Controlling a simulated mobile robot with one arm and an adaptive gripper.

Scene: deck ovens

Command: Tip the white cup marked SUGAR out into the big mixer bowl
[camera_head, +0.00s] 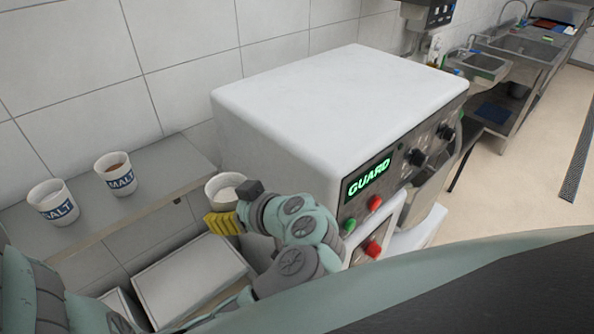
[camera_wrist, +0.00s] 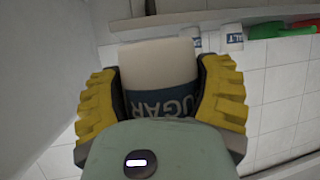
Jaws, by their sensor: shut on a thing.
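The white cup marked SUGAR (camera_wrist: 157,68) is between the yellow fingers of my gripper (camera_wrist: 160,88), which is shut on it. Its blue label reads upside down in the wrist view. In the head view the cup (camera_head: 226,182) looks about upright, with white contents at its open top, and is held left of the big white machine (camera_head: 330,110) with a lit GUARD display. One yellow finger of my gripper (camera_head: 222,221) shows below the cup. I cannot make out the big mixer bowl; my arm covers part of the machine's front.
A cup marked SALT (camera_head: 52,207) and a cup marked MALT (camera_head: 116,181) stand on the grey wall shelf (camera_head: 85,228). A pale rectangular lid or tray (camera_head: 190,277) lies below the shelf. Sinks (camera_head: 483,66) and open floor (camera_head: 540,150) are at the right.

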